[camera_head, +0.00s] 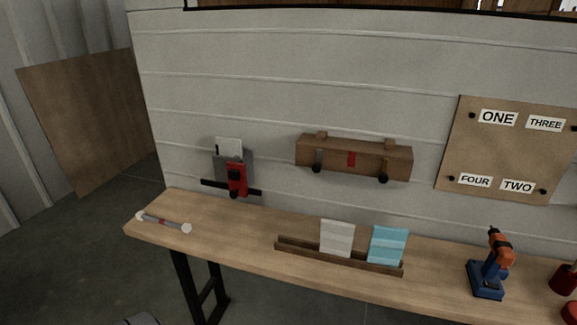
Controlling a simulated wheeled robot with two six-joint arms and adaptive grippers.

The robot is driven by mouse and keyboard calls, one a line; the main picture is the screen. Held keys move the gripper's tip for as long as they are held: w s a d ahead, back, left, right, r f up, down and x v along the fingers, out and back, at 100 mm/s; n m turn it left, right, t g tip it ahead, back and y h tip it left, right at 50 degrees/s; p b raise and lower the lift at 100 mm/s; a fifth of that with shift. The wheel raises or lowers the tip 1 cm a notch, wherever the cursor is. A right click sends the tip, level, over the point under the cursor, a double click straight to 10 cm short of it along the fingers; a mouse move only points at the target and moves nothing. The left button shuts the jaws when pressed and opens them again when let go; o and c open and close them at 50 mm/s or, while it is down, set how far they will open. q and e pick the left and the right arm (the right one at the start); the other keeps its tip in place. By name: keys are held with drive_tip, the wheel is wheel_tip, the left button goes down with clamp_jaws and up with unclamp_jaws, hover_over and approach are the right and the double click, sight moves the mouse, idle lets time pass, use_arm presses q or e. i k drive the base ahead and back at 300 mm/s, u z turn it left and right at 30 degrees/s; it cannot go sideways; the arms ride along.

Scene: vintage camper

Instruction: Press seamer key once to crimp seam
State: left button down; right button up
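A small device with a red body (236,180) sits against the white panelled wall at the left, just above the bench. It has a grey back plate, a dark crossbar and a pale sheet standing up from its top. It may be the seamer, but no key is clearly marked on it. A pale rod with round white ends and a red band (162,222) lies on the bench's left end. I cannot tell which part is the seamer key. Neither of my grippers shows in the head view.
The wooden bench (230,225) carries a slotted wooden rack (290,251) with white and light-blue cards, an orange-and-blue drill (492,265) and red items (564,279) at right. A wooden box (340,143) and a label board (500,150) are on the wall. The bench's left part is mostly clear.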

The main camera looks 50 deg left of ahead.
sight(233, 174)
drive_tip(key=i, duration=0.8)
drive_tip(key=u, duration=0.95)
drive_tip(key=i, duration=0.45)
drive_tip(key=u, duration=0.55)
